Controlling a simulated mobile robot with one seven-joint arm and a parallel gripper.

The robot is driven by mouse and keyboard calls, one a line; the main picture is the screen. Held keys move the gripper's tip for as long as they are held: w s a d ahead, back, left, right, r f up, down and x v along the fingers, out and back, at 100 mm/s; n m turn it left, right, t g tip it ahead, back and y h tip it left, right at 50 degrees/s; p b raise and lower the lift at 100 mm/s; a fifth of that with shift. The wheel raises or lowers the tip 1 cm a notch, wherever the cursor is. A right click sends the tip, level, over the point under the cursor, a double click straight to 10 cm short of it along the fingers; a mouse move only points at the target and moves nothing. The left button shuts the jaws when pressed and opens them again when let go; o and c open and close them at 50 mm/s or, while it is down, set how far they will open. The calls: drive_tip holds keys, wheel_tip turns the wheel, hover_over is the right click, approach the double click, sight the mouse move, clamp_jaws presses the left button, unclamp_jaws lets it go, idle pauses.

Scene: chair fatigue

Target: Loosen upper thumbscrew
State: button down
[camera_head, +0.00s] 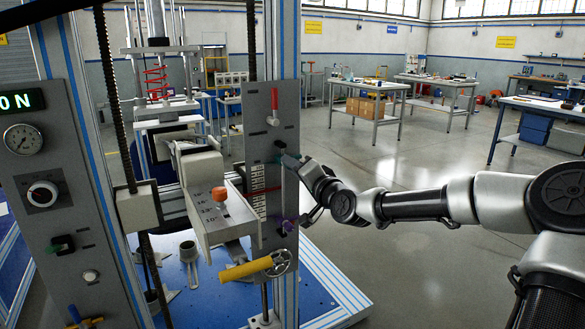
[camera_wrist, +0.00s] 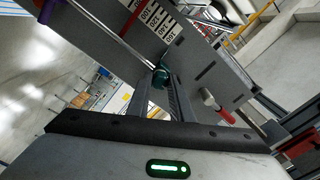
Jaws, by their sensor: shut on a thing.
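The upper thumbscrew is a dark teal knob (camera_wrist: 160,76) on the grey upright panel (camera_head: 262,98) of the machine. In the wrist view it sits between the two fingertips of my gripper (camera_wrist: 163,86), which is shut on it. In the head view my gripper (camera_head: 291,158) reaches the panel from the right and largely covers the knob. A purple lower thumbscrew (camera_head: 287,225) is on the same panel below; it also shows at the left of the wrist view (camera_wrist: 57,104).
A red-handled lever (camera_head: 274,104) is above the thumbscrew. A printed scale (camera_head: 258,205) and a thin rod run down the panel. A control panel with a gauge (camera_head: 24,139) stands at left. Open floor lies to the right.

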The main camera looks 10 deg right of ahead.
drive_tip(key=shift+n, duration=0.3)
drive_tip(key=c, duration=1.6)
unclamp_jaws()
drive_tip(key=shift+o, duration=0.2)
drive_tip(key=p+v, duration=0.4)
drive_tip(key=v, duration=1.3)
drive_tip(key=shift+s+p, duration=0.25)
drive_tip(key=shift+p, duration=0.05)
